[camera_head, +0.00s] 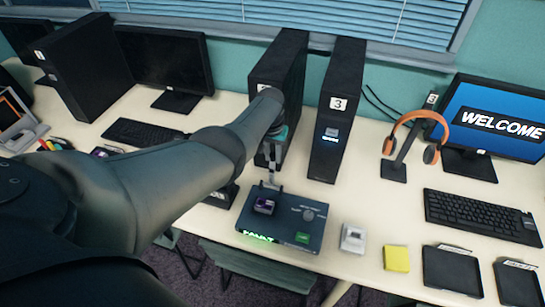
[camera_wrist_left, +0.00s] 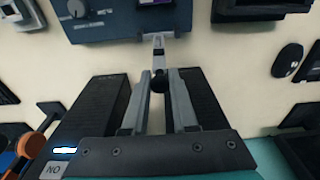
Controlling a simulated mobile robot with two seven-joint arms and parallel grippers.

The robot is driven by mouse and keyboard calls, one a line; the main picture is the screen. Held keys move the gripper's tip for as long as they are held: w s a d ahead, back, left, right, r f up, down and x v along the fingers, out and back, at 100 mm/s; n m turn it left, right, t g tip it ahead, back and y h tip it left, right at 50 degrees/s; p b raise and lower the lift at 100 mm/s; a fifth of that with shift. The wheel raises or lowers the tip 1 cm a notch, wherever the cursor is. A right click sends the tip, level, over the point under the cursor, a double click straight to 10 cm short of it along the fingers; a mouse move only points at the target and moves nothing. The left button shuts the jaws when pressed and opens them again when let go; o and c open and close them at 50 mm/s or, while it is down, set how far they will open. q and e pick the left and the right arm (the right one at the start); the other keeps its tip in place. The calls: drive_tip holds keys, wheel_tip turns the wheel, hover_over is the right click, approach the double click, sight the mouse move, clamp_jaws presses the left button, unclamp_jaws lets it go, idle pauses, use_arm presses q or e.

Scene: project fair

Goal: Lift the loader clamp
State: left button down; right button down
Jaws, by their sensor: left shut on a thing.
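The loader (camera_head: 270,233) is a dark blue box on the table with a knob, a green patch and lit green lettering. It also shows at the top of the wrist view (camera_wrist_left: 100,22). Its clamp (camera_head: 271,178) is a pale metal lever at the box's back edge. In the left wrist view the lever (camera_wrist_left: 158,47) ends in a black ball knob (camera_wrist_left: 158,82). My left gripper (camera_wrist_left: 160,84) is shut on the clamp at that knob; in the head view the gripper (camera_head: 270,160) is partly hidden by my arm. A purple chip (camera_head: 265,205) sits on the loader. My right gripper is not in view.
Two black computer towers, the nearer-left one (camera_head: 280,65) and one marked 3 (camera_head: 335,120), stand close behind the gripper. A white block (camera_head: 353,238), a yellow block (camera_head: 396,259) and black trays (camera_head: 452,272) lie to the right. A headphone stand (camera_head: 395,170) stands farther back.

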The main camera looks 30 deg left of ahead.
use_arm(q)
drive_tip(key=shift+w+r, duration=0.1)
drive_tip(key=shift+w, duration=0.05)
drive_tip(key=c, duration=1.1)
unclamp_jaws()
drive_tip(key=shift+c, duration=0.2)
drive_tip(key=o, duration=0.4)
drive_tip(key=shift+o, duration=0.2)
drive_tip(key=shift+r+p, duration=0.4)
drive_tip(key=shift+p, duration=0.05)
drive_tip(key=r+p, duration=0.2)
drive_tip(key=r, duration=0.1)
drive_tip(key=r+p, duration=0.1)
drive_tip(key=r, duration=0.1)
drive_tip(key=shift+s, duration=0.35)
wheel_tip(320, 180, up, 8)
drive_tip(key=p, duration=0.3)
hover_over(271, 170)
drive_tip(key=shift+r, duration=0.6)
